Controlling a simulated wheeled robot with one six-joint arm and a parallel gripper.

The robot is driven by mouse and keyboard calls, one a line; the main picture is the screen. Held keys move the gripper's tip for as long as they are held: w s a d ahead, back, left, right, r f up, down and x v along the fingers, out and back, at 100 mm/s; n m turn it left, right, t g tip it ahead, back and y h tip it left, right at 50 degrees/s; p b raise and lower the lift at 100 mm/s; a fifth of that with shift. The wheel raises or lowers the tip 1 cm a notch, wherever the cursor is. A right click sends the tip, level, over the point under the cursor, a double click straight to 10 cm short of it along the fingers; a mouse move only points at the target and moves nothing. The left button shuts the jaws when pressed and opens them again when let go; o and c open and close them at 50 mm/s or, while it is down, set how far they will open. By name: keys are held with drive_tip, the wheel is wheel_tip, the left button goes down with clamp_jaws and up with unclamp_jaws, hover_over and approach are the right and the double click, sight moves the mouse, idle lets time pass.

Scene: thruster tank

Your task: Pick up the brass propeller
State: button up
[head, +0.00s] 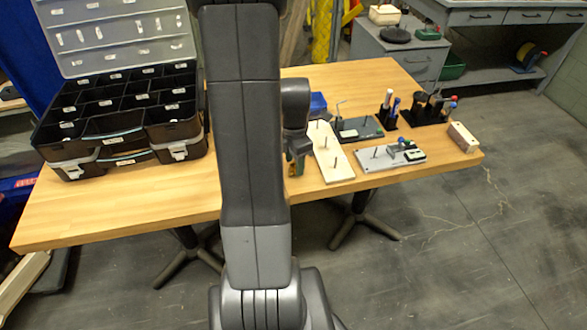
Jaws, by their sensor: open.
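I cannot make out a brass propeller in the head view; it may be hidden behind my arm or too small to tell. My gripper (298,158) is open and points down over the wooden table (345,200), just left of a pale board with upright pegs (330,155). Small green and orange patches show at its fingertips, too small to identify. My arm covers the middle of the table.
An open black compartment case (120,140) stands at the table's left. The table's front left strip is clear.

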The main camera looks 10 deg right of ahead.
drive_tip(key=shift+f, duration=0.7)
clamp_jaws()
drive_tip(key=shift+r, duration=0.15)
wheel_tip(320, 180, up, 10)
drive_tip(key=p, duration=0.1)
drive_tip(key=shift+w, duration=0.1)
